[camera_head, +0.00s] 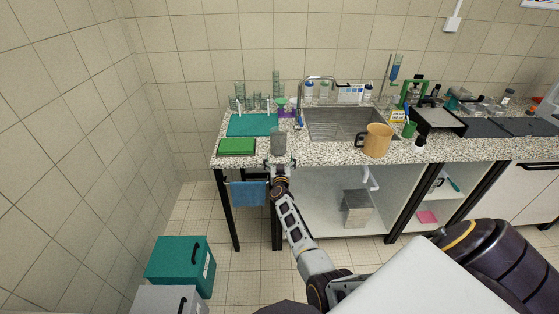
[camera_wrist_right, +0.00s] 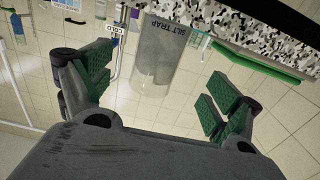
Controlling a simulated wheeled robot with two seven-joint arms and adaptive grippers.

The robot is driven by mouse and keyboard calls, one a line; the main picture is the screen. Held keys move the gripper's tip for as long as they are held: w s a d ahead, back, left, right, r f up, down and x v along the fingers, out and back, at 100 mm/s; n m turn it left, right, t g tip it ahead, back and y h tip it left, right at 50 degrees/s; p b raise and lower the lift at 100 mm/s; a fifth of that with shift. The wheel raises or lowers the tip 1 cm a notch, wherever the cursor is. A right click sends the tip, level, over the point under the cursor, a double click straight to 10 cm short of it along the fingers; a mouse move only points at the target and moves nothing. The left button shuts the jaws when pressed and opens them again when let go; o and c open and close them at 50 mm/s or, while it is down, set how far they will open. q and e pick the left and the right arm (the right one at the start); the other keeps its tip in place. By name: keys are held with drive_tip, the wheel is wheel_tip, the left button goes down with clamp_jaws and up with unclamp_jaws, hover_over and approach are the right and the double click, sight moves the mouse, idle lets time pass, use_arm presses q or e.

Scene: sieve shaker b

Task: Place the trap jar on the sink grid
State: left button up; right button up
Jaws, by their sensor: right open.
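The trap jar (camera_head: 278,142) is a grey, translucent cylinder standing upright at the front edge of the speckled counter. In the right wrist view the jar (camera_wrist_right: 158,58) appears upside down, with the words "SILT TRAP" on it. My right gripper (camera_head: 280,163) is at the counter's front edge, just in front of the jar. In the wrist view its green-padded fingers (camera_wrist_right: 160,88) are open, with the jar between and beyond them and a gap on each side. The steel sink (camera_head: 345,124) is right of the jar; I cannot make out its grid clearly. My left gripper is out of view.
A faucet (camera_head: 300,95) rises at the sink's left. A tan jug (camera_head: 377,140) stands before the sink. A blue cloth (camera_head: 248,194) hangs below the counter.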

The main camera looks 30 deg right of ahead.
idle(0.4)
drive_tip(key=s+a+f+n+g+y, duration=0.1)
drive_tip(key=s+a+f+n+y, duration=0.25)
drive_tip(key=f, duration=0.75)
drive_tip(key=s+a+f+n+g+y, duration=0.1)
drive_tip(key=s+a+f+y, duration=0.1)
drive_tip(key=s+a+f, duration=0.6)
drive_tip(key=s+a+f+n+g+y, duration=0.1)
drive_tip(key=s+a+f+g, duration=0.15)
drive_tip(key=s+f, duration=0.4)
drive_tip(key=s+a+f+n+g+y, duration=0.1)
drive_tip(key=s+a+f+y, duration=0.2)
drive_tip(key=f, duration=0.7)
drive_tip(key=s+a+f+g, duration=0.15)
drive_tip(key=s+f, duration=0.25)
drive_tip(key=s, duration=0.4)
drive_tip(key=s+a+f+n+g, duration=0.1)
drive_tip(key=s+f+g, duration=0.1)
drive_tip(key=s+f, duration=0.35)
drive_tip(key=s+a+f+g, duration=0.1)
drive_tip(key=s+f, duration=0.2)
drive_tip(key=s, duration=0.6)
drive_tip(key=s+f+g, duration=0.2)
drive_tip(key=s, duration=0.9)
drive_tip(key=s+f+n+g, duration=0.1)
drive_tip(key=s+f+g, duration=0.1)
drive_tip(key=s, duration=0.9)
drive_tip(key=shift+s+f, duration=0.25)
drive_tip(key=shift+f, duration=0.45)
